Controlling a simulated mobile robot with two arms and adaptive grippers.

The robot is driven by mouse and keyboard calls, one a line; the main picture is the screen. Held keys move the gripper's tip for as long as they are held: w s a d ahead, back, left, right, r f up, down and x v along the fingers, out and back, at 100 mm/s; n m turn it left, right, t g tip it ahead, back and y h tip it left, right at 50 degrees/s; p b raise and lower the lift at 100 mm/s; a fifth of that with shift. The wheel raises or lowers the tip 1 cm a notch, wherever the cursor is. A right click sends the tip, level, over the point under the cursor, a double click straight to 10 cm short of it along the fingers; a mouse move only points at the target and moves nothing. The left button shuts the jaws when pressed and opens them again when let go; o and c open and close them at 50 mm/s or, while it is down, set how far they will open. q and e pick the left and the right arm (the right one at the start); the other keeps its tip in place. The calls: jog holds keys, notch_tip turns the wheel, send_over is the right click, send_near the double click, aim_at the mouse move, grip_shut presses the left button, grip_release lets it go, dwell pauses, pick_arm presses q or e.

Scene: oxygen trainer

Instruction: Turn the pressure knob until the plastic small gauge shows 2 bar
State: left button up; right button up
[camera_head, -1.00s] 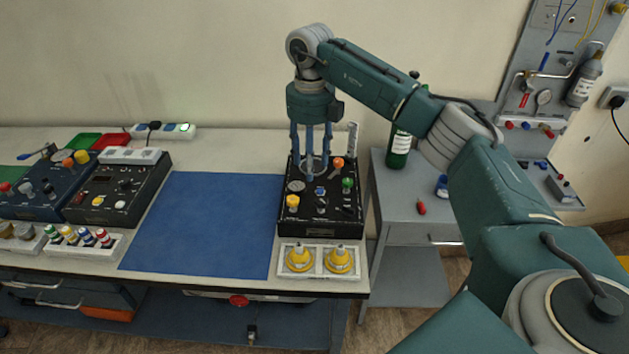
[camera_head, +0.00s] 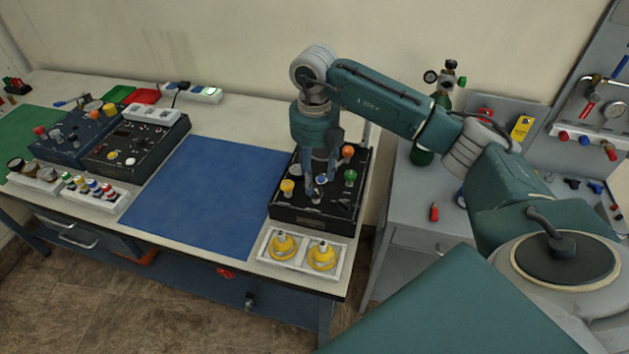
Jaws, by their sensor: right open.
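A black trainer box (camera_head: 312,217) with several coloured knobs stands at the right end of the bench. My right gripper (camera_head: 320,183) points straight down over the middle of its panel, fingers apart. A small blue-topped knob and a metal part show close to the fingertips; I cannot tell whether they are touched. A yellow knob (camera_head: 287,187) is left of the fingers; a green knob (camera_head: 350,175) and an orange knob (camera_head: 347,151) are right of them. I cannot make out which knob is the pressure knob, and no gauge reading is legible. My left gripper is not in view.
Two yellow domed parts sit in a white tray (camera_head: 262,251) in front of the box. A blue mat (camera_head: 205,195) lies clear to the left. Another black box (camera_head: 135,150) stands farther left. A green bottle (camera_head: 421,157) stands behind my right arm.

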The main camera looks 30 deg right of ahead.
aim_at(315, 189)
jog(key=f, duration=0.3)
jog(key=shift+s+d+f+p, duration=0.15)
jog(key=shift+d+f+p, duration=0.1)
jog(key=shift+f+p, duration=0.15)
jog(key=shift+f, duration=0.15)
jog(key=shift+a+f, duration=0.1)
jog(key=shift+f, duration=0.05)
jog(key=shift+c, duration=0.5)
jog(key=c, duration=1)
jog(key=shift+n+b, duration=0.4)
jog(key=shift+b, duration=0.25)
jog(key=shift+c, duration=0.3)
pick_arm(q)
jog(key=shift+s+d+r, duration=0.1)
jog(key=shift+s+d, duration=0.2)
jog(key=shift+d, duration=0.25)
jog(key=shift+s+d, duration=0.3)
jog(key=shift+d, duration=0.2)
pick_arm(e)
jog(key=o, duration=1.2)
jog(key=shift+c, duration=0.2)
